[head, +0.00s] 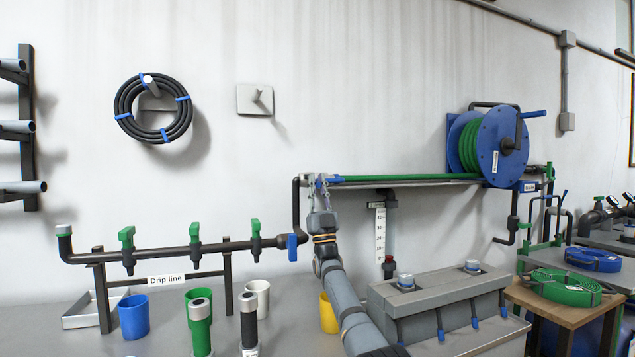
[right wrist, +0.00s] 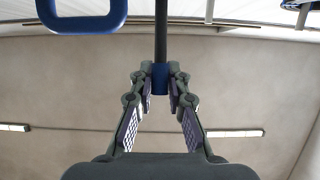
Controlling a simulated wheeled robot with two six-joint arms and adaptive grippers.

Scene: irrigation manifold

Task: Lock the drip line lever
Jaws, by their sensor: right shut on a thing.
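My right gripper (head: 320,182) points up at the near end of the high rail, beside the top of the dark riser pipe (head: 297,210). In the right wrist view its fingers (right wrist: 160,84) are shut on the blue end (right wrist: 159,76) of a dark rod. I cannot tell whether this rod is the drip line lever. A blue piece (head: 335,179) shows just right of the fingertips in the head view. The dark drip line pipe (head: 160,254), with green-handled valves and a blue handle (head: 292,247) at its right end, lies lower left. My left gripper is out of view.
A grey block (head: 440,300) with blue levers sits right of my arm. Blue (head: 133,316), green and white cups stand under the drip line. A yellow cup (head: 328,314) is beside my forearm.

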